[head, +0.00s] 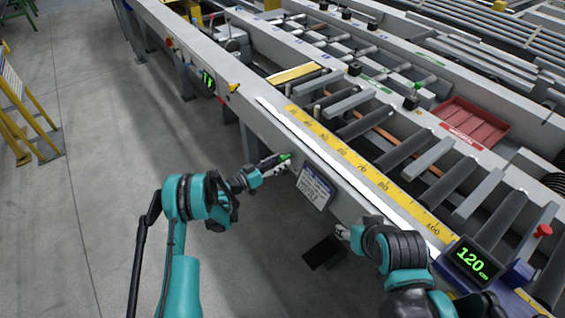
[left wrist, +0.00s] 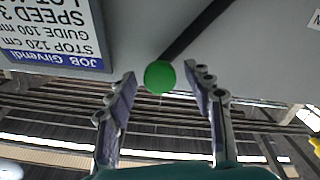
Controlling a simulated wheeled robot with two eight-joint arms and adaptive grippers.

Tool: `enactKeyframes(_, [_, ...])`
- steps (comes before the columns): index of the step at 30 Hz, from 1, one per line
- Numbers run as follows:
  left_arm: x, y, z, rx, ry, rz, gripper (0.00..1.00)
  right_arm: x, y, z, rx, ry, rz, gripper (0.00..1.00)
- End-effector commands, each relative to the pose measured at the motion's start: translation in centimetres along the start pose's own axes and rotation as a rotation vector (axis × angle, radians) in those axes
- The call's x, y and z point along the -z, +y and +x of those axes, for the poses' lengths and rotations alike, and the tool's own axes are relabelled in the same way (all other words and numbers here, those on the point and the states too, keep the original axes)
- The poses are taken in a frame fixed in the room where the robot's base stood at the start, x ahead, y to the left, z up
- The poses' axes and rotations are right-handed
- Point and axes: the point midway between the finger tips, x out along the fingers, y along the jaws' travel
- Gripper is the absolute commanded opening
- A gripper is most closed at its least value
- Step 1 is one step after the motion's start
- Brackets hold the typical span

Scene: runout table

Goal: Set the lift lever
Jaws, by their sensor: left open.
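The lift lever shows in the left wrist view as a dark rod (left wrist: 205,28) ending in a round green knob (left wrist: 159,77), against the grey side of the table. The knob appears between the fingertips of my left gripper (left wrist: 161,80), with a visible gap on each side. In the head view the green knob (head: 285,157) is at the tip of my left gripper (head: 277,164), which is open and partly hides the lever. My right gripper (head: 343,232) is near the table's front side, right of the job card; its fingers are too small to read.
A job card (head: 315,187) on the table side reads STOP 120 cm, GUIDE 100 mm. A display (head: 471,263) reads 120 cm. A yellow scale (head: 350,157) runs along rollers. A red tray (head: 470,122) lies beyond.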

Motion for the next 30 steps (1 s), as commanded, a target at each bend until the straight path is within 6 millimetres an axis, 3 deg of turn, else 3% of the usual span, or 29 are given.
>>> enactKeyframes(4, [-0.1,0.0,1.4,0.0,0.0,0.0,0.52,-0.3,0.0,0.4,0.0,0.0,0.0,0.55])
enactKeyframes(13, [0.1,0.0,1.7,0.001,0.0,-0.001,0.52,-0.3,0.0,0.4,0.0,0.0,0.0,0.55])
enactKeyframes(14, [0.1,0.0,1.7,0.001,0.0,-0.001,0.47,-0.3,0.0,0.4,0.0,0.0,0.0,0.55])
enactKeyframes(19, [0.1,0.0,1.7,0.001,0.0,-0.001,0.02,-0.3,0.0,0.4,0.0,0.0,0.0,0.55])
enactKeyframes(30, [0.5,0.0,1.7,0.0,-0.001,-0.033,0.0,-0.3,0.0,0.4,0.0,0.0,0.0,0.55])
